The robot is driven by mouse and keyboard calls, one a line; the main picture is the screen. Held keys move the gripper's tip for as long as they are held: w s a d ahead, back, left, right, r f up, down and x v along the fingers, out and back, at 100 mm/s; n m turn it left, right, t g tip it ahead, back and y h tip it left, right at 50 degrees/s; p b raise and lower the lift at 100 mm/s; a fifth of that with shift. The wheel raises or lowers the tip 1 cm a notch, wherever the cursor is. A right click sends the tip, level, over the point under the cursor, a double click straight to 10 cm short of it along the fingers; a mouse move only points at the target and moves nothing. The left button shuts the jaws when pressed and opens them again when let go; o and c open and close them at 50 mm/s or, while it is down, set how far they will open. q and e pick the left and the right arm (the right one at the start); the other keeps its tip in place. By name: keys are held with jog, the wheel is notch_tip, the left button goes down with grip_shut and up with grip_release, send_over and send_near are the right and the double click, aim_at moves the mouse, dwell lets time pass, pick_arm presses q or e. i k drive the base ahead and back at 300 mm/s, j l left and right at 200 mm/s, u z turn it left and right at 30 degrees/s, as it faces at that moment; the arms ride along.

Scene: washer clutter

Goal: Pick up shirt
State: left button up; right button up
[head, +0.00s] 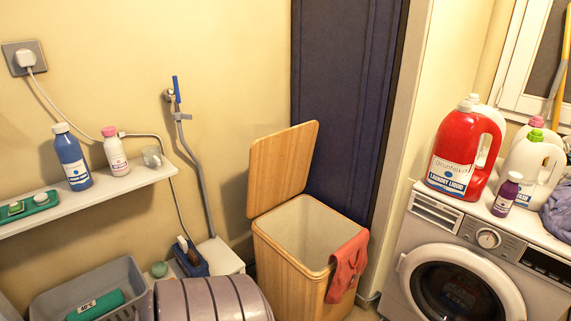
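In the head view a red-orange cloth, which looks like the shirt (347,266), hangs over the right front rim of a wooden laundry hamper (285,268). Part of it drapes down the hamper's outer side. The hamper's lid (281,170) stands open, tilted back, and the light inner lining looks empty where I can see it. A grey-purple cloth (558,212) lies on the washing machine at the right edge, partly cut off. Neither of my grippers is in view.
The washing machine (462,285) at right carries a red detergent bottle (463,150), white jugs and a small purple bottle (505,195). A wall shelf (90,199) holds bottles at left. A grey basket (92,283) and a striped rounded object (212,300) stand below.

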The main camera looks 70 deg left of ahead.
aim_at(351, 258)
jog(key=u, duration=1.95)
